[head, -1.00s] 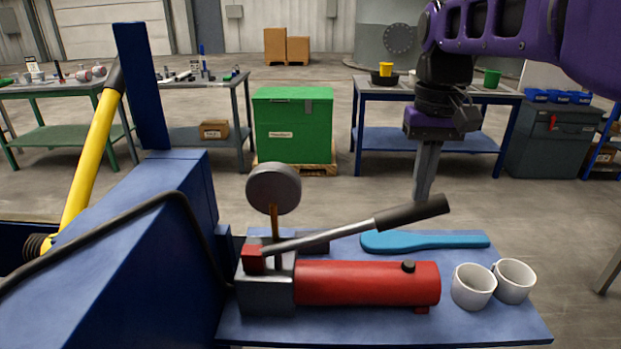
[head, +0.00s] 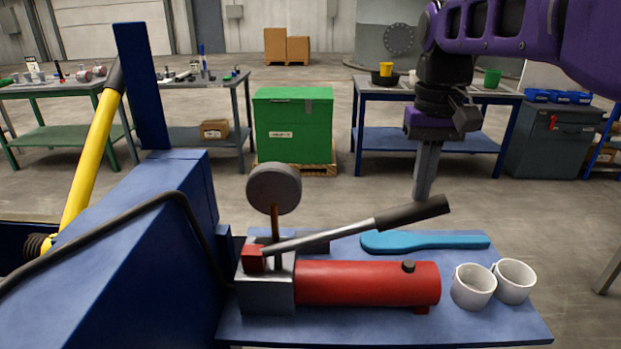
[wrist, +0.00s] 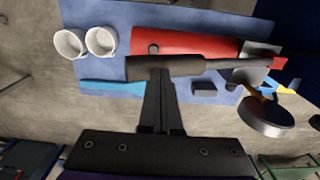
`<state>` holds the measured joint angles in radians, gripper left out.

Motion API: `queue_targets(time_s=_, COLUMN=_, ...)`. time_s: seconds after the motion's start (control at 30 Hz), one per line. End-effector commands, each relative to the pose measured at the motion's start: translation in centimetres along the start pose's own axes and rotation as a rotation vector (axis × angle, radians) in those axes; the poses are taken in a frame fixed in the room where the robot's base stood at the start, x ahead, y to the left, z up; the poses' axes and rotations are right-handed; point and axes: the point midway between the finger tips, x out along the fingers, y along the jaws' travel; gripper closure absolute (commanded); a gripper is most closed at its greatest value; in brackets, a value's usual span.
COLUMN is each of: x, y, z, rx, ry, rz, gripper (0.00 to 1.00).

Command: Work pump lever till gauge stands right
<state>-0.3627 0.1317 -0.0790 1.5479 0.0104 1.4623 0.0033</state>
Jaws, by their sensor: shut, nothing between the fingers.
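The hand pump has a red cylinder (head: 365,284) and a grey block (head: 266,290) on a blue shelf. Its lever (head: 330,235) slants up to the right and ends in a black grip (head: 412,211). The grip also shows in the wrist view (wrist: 185,67). The round gauge (head: 274,189) stands on a brass stem above the block; its dial cannot be read in the head view or the wrist view (wrist: 264,118). My gripper (head: 425,194) is shut and empty, pointing down, its tips at the grip's edge. I cannot tell whether they touch it.
Two white cups (head: 473,287) (head: 514,281) stand on the shelf (head: 390,330) at the right. A blue flat tool (head: 425,241) lies behind the cylinder. The blue press frame (head: 130,235) with a black hose blocks the left side.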

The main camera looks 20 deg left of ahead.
Motion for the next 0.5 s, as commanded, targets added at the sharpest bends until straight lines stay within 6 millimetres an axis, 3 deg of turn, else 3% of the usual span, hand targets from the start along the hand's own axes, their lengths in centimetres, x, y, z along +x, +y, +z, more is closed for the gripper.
queue_targets(time_s=0.37, x=0.1, y=0.0, z=0.0, rx=0.0, ry=0.0, rz=0.0, gripper=1.0)
queue_targets(time_s=0.5, x=1.6, y=0.2, z=0.0, rx=0.0, ry=-0.002, rz=0.0, gripper=1.0)
